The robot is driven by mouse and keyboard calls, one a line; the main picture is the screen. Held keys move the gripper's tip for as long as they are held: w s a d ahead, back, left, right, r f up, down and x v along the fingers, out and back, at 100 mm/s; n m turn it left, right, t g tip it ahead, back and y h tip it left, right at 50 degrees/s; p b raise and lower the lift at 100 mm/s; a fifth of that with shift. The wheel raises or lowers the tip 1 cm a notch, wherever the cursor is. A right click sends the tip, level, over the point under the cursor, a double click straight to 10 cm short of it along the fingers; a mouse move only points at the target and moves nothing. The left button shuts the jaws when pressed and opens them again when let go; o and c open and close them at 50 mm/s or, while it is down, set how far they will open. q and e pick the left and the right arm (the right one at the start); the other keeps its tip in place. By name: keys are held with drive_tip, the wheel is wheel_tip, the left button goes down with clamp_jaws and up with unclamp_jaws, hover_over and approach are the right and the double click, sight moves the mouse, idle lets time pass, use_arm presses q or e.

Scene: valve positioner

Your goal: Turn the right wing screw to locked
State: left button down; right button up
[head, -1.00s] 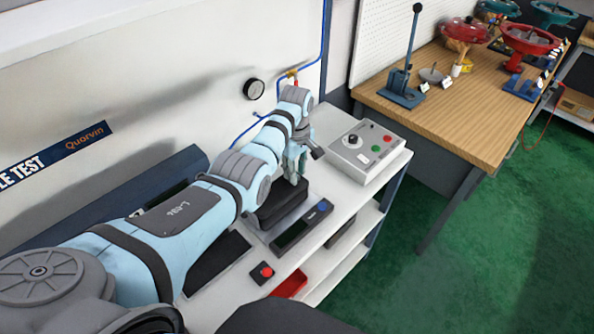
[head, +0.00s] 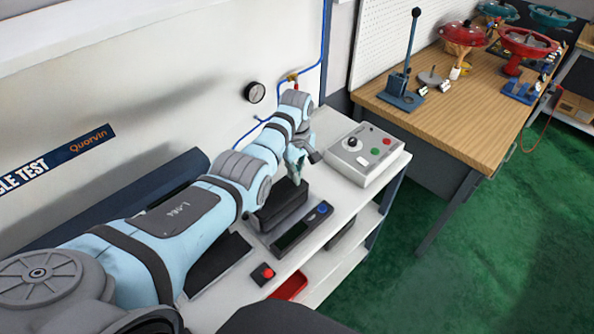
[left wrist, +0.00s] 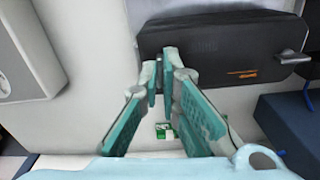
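The black box-shaped unit (head: 283,205) lies on the white bench, and it also shows in the left wrist view (left wrist: 215,50) with an orange mark. A grey wing screw (left wrist: 291,57) sticks out at its picture-right end there. No other wing screw can be made out; the area behind my fingers is hidden. My left gripper (head: 294,170) points down at the unit's far right end. In the left wrist view its teal fingers (left wrist: 161,70) lean together with a narrow gap at the tips, over the unit's picture-left end. Whether anything is between them cannot be told. My right gripper is not in view.
A grey control box (head: 363,155) with a black knob and coloured buttons stands right of my left gripper. A dark panel with a blue button (head: 300,230) lies in front of the unit, near a red push button (head: 265,273). A gauge (head: 254,92) hangs on the wall behind.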

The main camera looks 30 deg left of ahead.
use_arm(q)
drive_tip(key=m+p, duration=0.1)
drive_tip(key=m, duration=0.2)
drive_tip(key=m+p, duration=0.1)
drive_tip(key=m, duration=0.3)
drive_tip(key=shift+m, duration=0.4)
drive_tip(key=m, duration=0.4)
drive_tip(key=shift+s+f+m+p, duration=0.1)
drive_tip(key=shift+m+p, duration=0.2)
drive_tip(key=m, duration=0.4)
drive_tip(key=c, duration=1.8)
unclamp_jaws()
wheel_tip(320, 180, up, 12)
